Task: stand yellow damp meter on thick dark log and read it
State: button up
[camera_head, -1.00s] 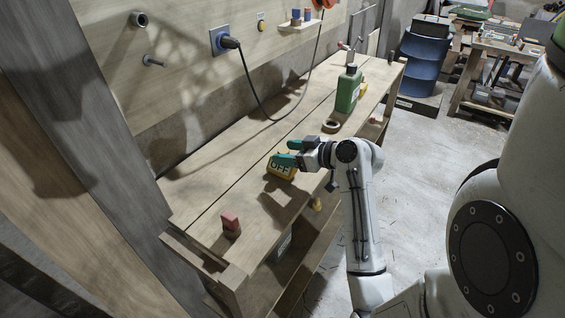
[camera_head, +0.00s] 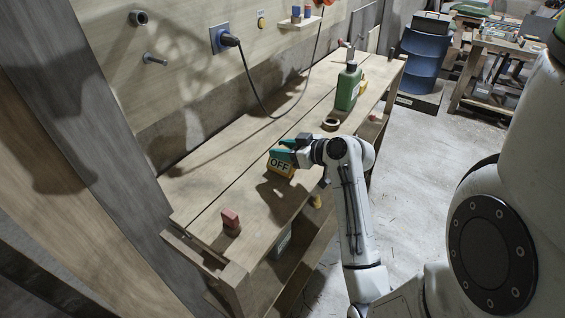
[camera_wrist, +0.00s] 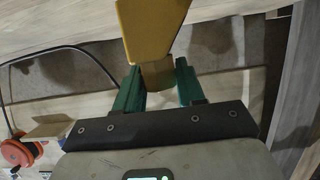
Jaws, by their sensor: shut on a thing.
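Big timbers stand at the left: a grey one (camera_head: 90,110) and a browner one (camera_head: 35,170). I cannot tell for sure which is the thick dark log.
A red-topped block (camera_head: 231,221) stands on the bench's (camera_head: 215,190) near end. A tape ring (camera_head: 330,124) and a green bottle (camera_head: 347,88) stand farther back. A black cable hangs from a wall plug (camera_head: 229,40).

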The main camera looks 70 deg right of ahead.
grip_shut()
jog(key=shift+r, duration=0.1)
jog(key=shift+r, duration=0.45)
notch_tip(320, 180, up, 2)
jog(key=shift+r+b, duration=0.1)
jog(key=shift+b, duration=0.45)
jog(key=s+a+r+b, duration=0.1)
jog(key=s+a+r, duration=0.2)
jog(key=s+r, duration=0.7)
jog(key=s, duration=0.3)
jog(key=shift+s, duration=0.35)
